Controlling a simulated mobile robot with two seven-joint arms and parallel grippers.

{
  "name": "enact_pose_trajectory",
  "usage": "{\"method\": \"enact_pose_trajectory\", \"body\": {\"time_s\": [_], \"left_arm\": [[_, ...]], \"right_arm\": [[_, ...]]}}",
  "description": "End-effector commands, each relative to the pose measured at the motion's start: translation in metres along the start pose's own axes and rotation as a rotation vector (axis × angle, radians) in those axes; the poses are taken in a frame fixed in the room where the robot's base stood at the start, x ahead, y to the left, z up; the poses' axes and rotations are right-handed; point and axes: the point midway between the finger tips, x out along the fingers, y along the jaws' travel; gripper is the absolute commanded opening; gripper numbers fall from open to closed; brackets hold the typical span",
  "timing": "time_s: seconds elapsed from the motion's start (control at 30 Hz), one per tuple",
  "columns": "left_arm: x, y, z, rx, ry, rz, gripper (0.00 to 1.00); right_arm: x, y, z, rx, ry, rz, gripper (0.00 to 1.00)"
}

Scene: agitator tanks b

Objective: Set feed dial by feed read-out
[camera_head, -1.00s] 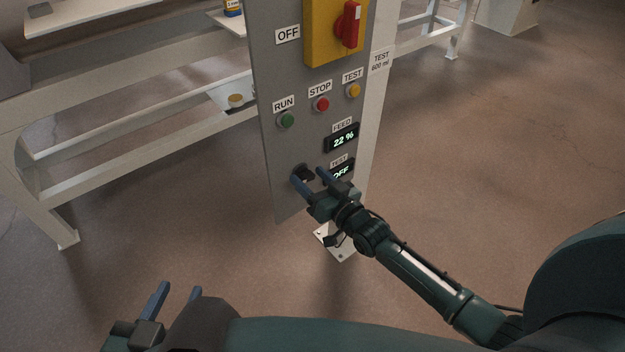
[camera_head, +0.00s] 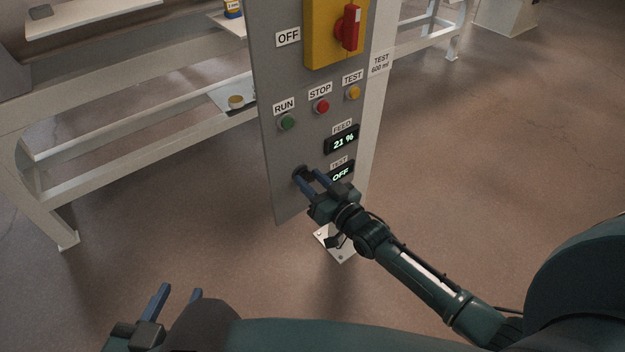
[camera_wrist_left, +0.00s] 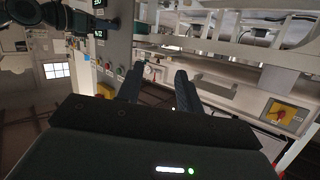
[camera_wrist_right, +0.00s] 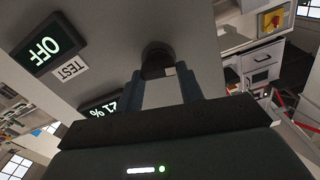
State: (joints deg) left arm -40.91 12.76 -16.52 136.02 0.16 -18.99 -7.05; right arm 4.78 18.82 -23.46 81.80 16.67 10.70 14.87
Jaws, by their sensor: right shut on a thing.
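The feed dial (camera_wrist_right: 155,58) is a dark round knob low on the grey control panel (camera_head: 290,150). My right gripper (camera_head: 309,175) is at the panel, its two blue fingers shut on the dial; in the right wrist view the fingers (camera_wrist_right: 166,84) sit on either side of it. The feed read-out (camera_head: 342,140) shows 21 %, partly cut off by my gripper in the right wrist view. The test read-out (camera_head: 341,173) below it shows OFF. My left gripper (camera_head: 181,291) is open and empty, low at the left, away from the panel.
Above the dial are a green RUN button (camera_head: 287,122), a red STOP button (camera_head: 321,106) and a yellow TEST button (camera_head: 353,93). A red switch handle on a yellow plate (camera_head: 321,35) is at the top. A white frame (camera_head: 130,138) stands left; the floor at right is clear.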

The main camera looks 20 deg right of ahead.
Motion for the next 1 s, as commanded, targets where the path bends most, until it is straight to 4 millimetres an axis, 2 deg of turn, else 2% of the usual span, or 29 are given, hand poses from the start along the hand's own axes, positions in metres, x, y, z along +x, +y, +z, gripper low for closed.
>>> {"method": "enact_pose_trajectory", "body": {"time_s": [0.3, 0.7, 1.0], "left_arm": [[-0.006, 0.0, -0.001, -0.032, -0.08, 0.011, 0.36], [-0.013, -0.004, -0.013, -0.069, -0.058, -0.005, 0.36], [-0.016, -0.007, -0.013, -0.075, -0.06, -0.014, 0.36]], "right_arm": [[0.0, -0.002, -0.001, -0.22, -0.002, 0.001, 0.14], [0.0, -0.004, 0.001, -0.586, -0.001, 0.001, 0.14], [0.0, -0.005, 0.002, -0.784, 0.0, 0.0, 0.14]]}}
